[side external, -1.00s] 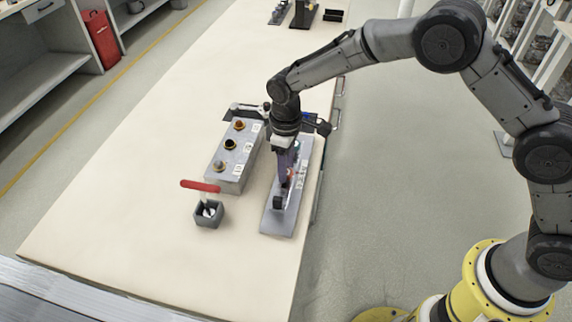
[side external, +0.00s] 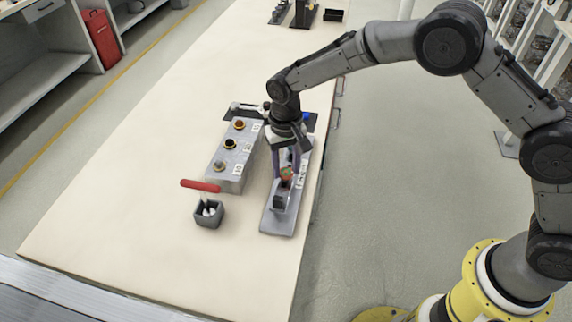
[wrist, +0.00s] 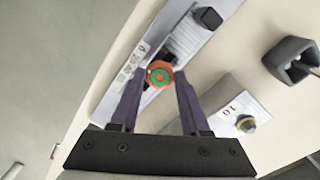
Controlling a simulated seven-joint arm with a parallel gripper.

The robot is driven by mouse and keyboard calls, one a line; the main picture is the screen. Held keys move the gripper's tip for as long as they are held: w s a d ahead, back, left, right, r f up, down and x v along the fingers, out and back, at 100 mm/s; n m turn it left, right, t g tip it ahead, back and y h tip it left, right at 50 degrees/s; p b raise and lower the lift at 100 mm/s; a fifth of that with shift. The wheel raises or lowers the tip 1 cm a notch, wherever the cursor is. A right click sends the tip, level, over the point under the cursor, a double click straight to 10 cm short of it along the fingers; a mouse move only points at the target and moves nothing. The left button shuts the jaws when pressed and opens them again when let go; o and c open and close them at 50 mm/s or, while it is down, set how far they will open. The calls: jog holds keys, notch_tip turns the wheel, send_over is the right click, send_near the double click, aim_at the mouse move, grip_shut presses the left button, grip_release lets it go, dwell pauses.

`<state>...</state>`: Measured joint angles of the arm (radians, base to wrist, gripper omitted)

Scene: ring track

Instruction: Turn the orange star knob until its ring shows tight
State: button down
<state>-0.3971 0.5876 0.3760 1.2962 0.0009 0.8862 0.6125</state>
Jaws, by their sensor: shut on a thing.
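The orange star knob (wrist: 158,77) shows a green ring around a reddish centre on its top in the wrist view. In the side external view the knob (side external: 286,173) sits low between my fingers, with some green on it. My gripper (wrist: 160,79) is shut on the knob, one purple finger on each side. The knob stands over a grey metal plate (side external: 277,224) with printed labels. The part under the knob is dark and mostly hidden.
A grey block (side external: 231,180) with several round knobs and labels stands left of the plate. A small grey box (side external: 209,217) with a red-handled tool (side external: 200,186) is at the front left. The pale bench (side external: 130,190) is clear further left.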

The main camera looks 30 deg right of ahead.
aim_at(286, 171)
jog(key=shift+w+r+m, duration=0.3)
jog(key=shift+r+m, duration=0.1)
jog(key=shift+m, duration=0.2)
jog(key=c, duration=0.8)
grip_release()
jog(key=o, duration=0.4)
jog(key=shift+s+f, duration=0.1)
jog(key=shift+f, duration=0.1)
jog(key=shift+s, duration=0.1)
notch_tip(286, 171, up, 14)
jog(key=shift+f, duration=0.1)
